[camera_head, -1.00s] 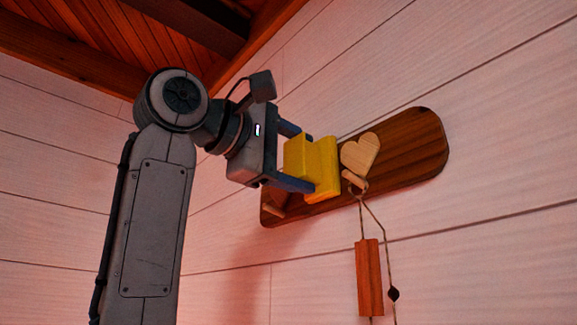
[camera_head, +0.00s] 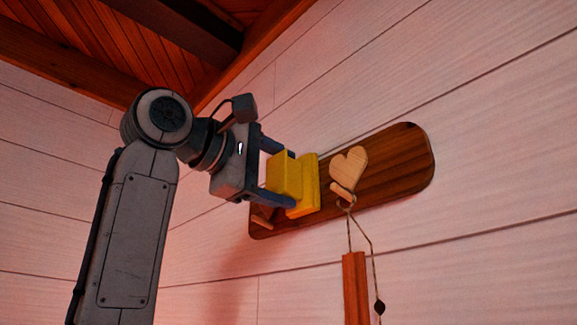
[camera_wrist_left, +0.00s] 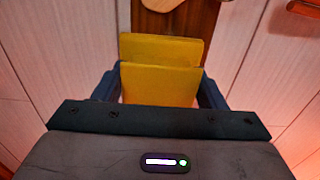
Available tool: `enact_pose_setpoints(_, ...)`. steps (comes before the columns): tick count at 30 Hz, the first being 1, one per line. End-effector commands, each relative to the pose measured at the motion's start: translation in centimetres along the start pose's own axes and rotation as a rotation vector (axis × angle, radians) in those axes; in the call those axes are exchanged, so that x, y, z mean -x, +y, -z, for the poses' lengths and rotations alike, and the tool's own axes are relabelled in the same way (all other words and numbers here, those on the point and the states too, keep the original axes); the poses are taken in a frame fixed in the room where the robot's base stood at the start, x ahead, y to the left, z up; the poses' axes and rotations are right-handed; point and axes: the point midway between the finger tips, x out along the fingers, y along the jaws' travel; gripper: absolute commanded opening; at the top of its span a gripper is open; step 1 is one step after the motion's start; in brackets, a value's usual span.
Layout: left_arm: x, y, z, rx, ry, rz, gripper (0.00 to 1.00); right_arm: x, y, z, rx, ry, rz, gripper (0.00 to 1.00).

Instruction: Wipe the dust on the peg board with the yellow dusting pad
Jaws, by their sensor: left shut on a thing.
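The dark wooden peg board (camera_head: 395,165) is fixed on the pale plank wall, with rounded ends. No separate dust can be made out on it. My left gripper (camera_head: 284,176) is shut on the yellow dusting pad (camera_head: 308,185) and holds it at the left part of the board, left of the heart. Whether the pad touches the board I cannot tell. In the left wrist view the pad (camera_wrist_left: 160,68) sits between the blue fingers, with the board (camera_wrist_left: 183,20) behind it. My right gripper is not in view.
A pale wooden heart (camera_head: 348,166) sits on the board, with a peg (camera_head: 342,191) below it. A cord hangs from that peg with a wooden block (camera_head: 355,288). Another peg (camera_head: 262,222) is at the board's lower left. The board's right part is clear.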

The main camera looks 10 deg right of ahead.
Motion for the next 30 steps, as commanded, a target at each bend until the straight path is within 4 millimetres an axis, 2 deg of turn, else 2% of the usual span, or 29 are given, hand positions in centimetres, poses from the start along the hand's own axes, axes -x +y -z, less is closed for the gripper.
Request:
enact_pose_setpoints(5, 0.0, 0.0, 0.6, 0.001, 0.000, 0.001, 0.47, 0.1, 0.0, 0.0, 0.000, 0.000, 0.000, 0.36)
enact_pose_setpoints(18, -0.2, 0.0, 4.0, 0.001, 0.000, 0.001, 0.47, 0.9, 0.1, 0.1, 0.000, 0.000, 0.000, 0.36)
enact_pose_setpoints(30, 0.2, -0.1, 4.1, -0.001, 0.000, 0.000, 0.47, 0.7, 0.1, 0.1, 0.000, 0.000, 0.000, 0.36)
